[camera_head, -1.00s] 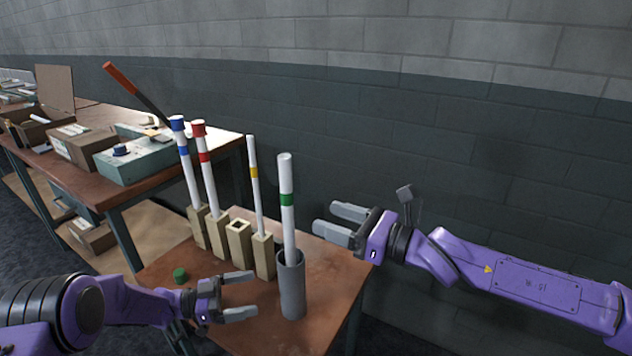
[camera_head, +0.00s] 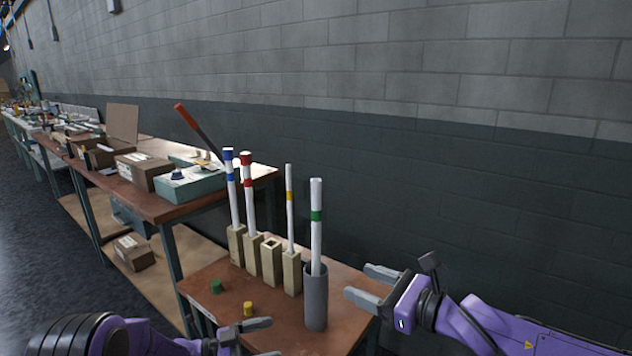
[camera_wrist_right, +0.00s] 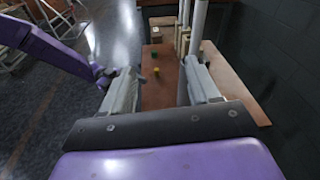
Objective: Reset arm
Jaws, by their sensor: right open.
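My right gripper (camera_head: 370,287) is open and empty, to the right of the grey cylinder (camera_head: 316,300) in the head view. In the right wrist view its two fingers (camera_wrist_right: 160,88) stand wide apart. My left gripper (camera_head: 262,340) is at the bottom of the head view, partly cut off, with its fingers apart over the front of the small table (camera_head: 345,322). A white tube with a green band (camera_head: 316,228) stands in the grey cylinder. White tubes with a blue band (camera_head: 232,198), a red band (camera_head: 248,205) and a yellow band (camera_head: 290,215) stand in wooden blocks.
One wooden block (camera_head: 271,262) has an empty square hole. A green cap (camera_head: 216,287) and a yellow cap (camera_head: 249,309) lie on the small table. A long bench (camera_head: 160,205) with boxes stands behind left. A block wall (camera_head: 480,180) runs along the right.

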